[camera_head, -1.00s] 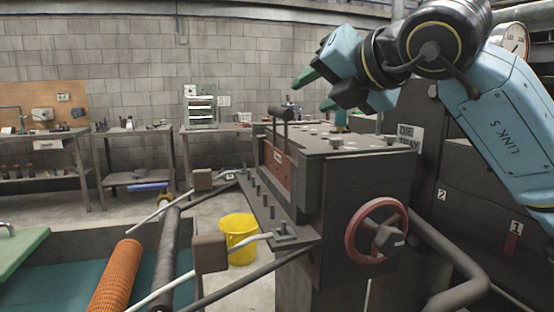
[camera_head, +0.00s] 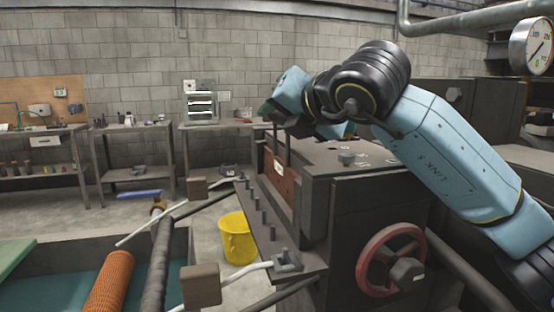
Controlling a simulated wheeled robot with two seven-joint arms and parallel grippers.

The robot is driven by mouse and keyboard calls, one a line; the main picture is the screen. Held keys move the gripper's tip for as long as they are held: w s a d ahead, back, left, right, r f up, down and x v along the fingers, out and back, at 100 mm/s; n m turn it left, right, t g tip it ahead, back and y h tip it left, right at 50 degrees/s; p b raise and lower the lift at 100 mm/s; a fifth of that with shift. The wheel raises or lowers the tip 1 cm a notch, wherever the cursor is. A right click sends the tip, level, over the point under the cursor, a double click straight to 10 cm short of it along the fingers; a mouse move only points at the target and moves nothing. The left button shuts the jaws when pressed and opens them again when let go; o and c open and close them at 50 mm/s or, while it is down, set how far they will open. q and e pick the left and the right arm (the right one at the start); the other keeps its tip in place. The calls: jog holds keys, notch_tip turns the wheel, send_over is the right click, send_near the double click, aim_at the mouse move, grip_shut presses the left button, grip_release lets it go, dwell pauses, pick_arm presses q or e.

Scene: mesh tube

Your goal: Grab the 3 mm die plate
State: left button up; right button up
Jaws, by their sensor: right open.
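A reddish-brown plate (camera_head: 283,179) with a small pale label stands upright in the slot at the front of the dark machine (camera_head: 385,205). The label is too small to read, so I cannot tell whether it is the 3 mm die plate. Two thin dark uprights rise above the plate; their top is hidden behind my gripper. My left gripper is out of view.
A red handwheel (camera_head: 390,260) is on the machine's near side. Bolts line its front ledge, and pale rods with brown blocks (camera_head: 201,285) reach out to the left. A yellow bucket (camera_head: 237,238) stands on the floor. An orange mesh tube (camera_head: 109,283) lies at lower left.

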jog(key=shift+s, duration=0.1)
grip_shut()
dwell(1.2)
jog(key=shift+r, duration=0.15)
